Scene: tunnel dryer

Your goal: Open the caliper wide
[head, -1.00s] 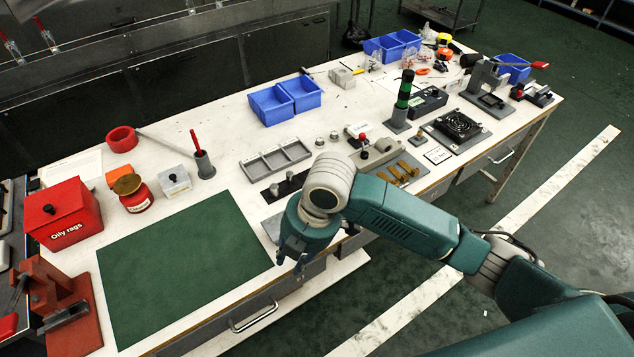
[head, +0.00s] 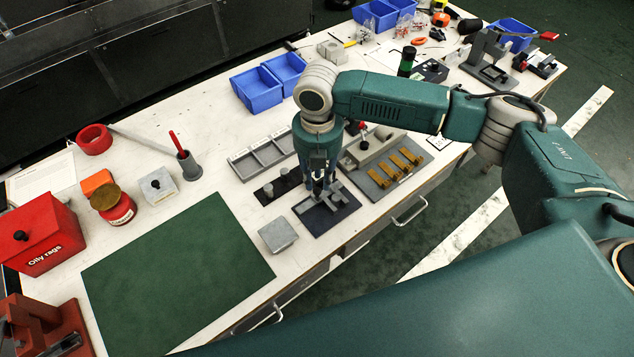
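A light grey tool that looks like the caliper (head: 340,194) lies on a small dark mat (head: 320,225) near the front edge of the bench. My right gripper (head: 318,191) points down over the left part of this tool and hides some of it. How far the caliper's jaws are apart is too small and too covered to tell. I cannot tell whether the fingers touch the caliper or how wide they are apart. My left gripper is not in view.
A grey square block (head: 278,235) stands just left of the mat. A grey divided tray (head: 262,157) lies behind, and a plate with brass pieces (head: 399,166) lies to the right. The green mat (head: 175,275) is bare.

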